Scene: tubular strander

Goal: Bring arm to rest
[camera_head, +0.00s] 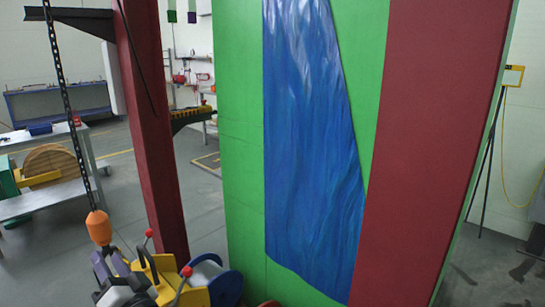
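My arm and my gripper cannot be made out in the head view. The view is filled in the middle by a tall green panel (241,150) with a blue, shiny, draped sheet (312,160) and a broad dark red band (440,150) on it.
A dark red post (150,130) stands left of the panel. A chain (66,100) with an orange block (98,228) hangs over yellow machine parts (150,278) with red-knobbed levers. A table (90,160) stands at left, a tripod (487,150) at right. Grey floor (210,215) shows between.

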